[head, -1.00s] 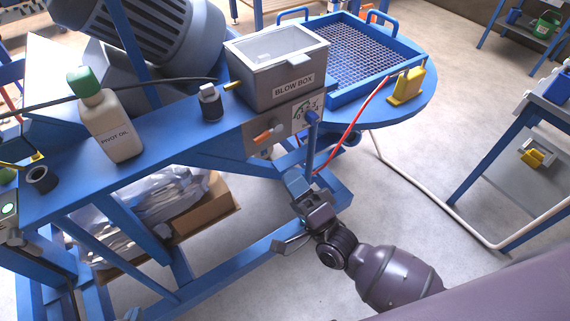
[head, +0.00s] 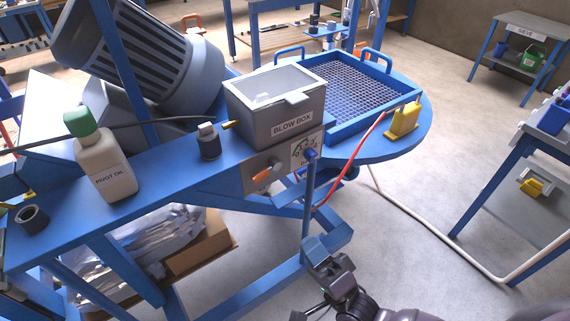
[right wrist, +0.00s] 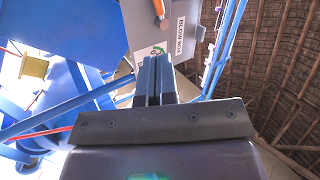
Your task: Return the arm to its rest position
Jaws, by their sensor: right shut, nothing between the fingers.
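My right gripper (head: 314,246) shows at the bottom centre of the head view, its arm coming in from the lower right. It is below the grey blow box (head: 277,108) and close to the lower end of a blue upright rod; I cannot tell whether they touch. In the right wrist view the two blue-grey fingers (right wrist: 154,80) are together with nothing between them. The blow box (right wrist: 182,30) shows beyond the fingertips there. My left gripper is not in view.
A blue bench (head: 160,175) bears a pivot oil bottle (head: 105,165), a dark cup (head: 32,220) and a small grey-capped container (head: 209,142). A blue mesh tray (head: 350,88) and yellow block (head: 404,120) stand farther right.

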